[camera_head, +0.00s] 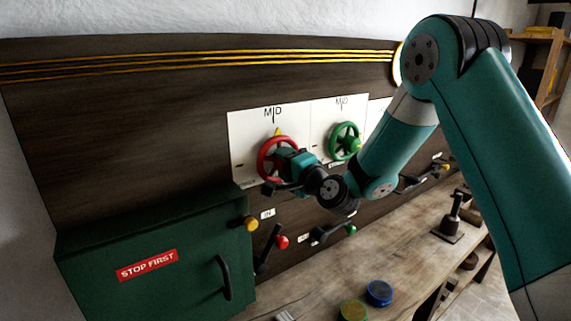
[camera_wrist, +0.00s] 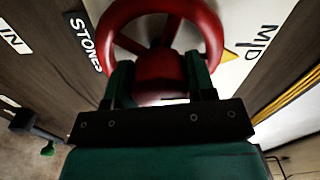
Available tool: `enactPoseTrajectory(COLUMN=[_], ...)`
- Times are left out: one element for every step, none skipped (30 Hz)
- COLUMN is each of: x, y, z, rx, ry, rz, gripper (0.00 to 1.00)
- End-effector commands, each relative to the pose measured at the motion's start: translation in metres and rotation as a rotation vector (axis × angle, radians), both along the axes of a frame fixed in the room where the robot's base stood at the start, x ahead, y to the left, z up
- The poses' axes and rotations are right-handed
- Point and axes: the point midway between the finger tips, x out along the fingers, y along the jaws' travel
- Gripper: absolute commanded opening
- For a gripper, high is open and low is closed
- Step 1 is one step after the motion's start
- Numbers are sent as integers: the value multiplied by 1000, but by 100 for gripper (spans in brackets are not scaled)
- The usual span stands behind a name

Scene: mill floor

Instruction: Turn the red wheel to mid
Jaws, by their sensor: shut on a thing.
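The red wheel (camera_head: 263,160) is mounted on a white panel under a MID label (camera_head: 273,112). Its yellow pointer (camera_head: 277,132) is at the top of the rim, toward the MID label. My gripper (camera_head: 277,165) is at the wheel's front, shut on its middle. In the wrist view the two fingers (camera_wrist: 158,78) stand on either side of the red hub, with the wheel rim (camera_wrist: 207,28) beyond. The yellow pointer (camera_wrist: 230,56) shows there beside the MID lettering (camera_wrist: 262,42). The finger contact is partly hidden.
A green wheel (camera_head: 334,142) is to the right. A green cabinet (camera_head: 100,250) with a STOP FIRST label stands lower left. A red-knobbed lever (camera_head: 282,242) and a green-tipped handle (camera_head: 350,230) are below. Blue (camera_head: 379,291) and green (camera_head: 352,311) tins sit on the bench.

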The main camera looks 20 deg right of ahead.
Motion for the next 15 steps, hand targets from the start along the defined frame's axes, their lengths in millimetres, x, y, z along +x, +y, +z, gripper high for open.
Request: enactPoseTrajectory(x=[0, 0, 0, 0, 0, 0, 0, 0, 0, 0, 0, 0, 0, 0, -2], y=[-1, -1, -1, -1, -1, -1, 0, 0, 0, 0, 0, 0, 0, -1, -1], z=[0, 0, 0, 0, 0, 0, 0, 0, 0, 0, 0, 0, 0, 0, -1], rx=[-1, -1, -1, -1, -1, -1, -1, -1, -1, -1, -1, -1, -1, -1, -1], ry=[-2, -2, -2, -2, -2, -2, -2, -1, 0, 0, 0, 0, 0, 0, 0], rz=[-2, -2, -2, -2, -2, -2, -2, -1, -1, -1, -1, -1, -1, -1, -1], gripper=[27, 27, 57, 64, 71, 76, 76, 76, 76, 76, 76, 76, 76, 76, 76])
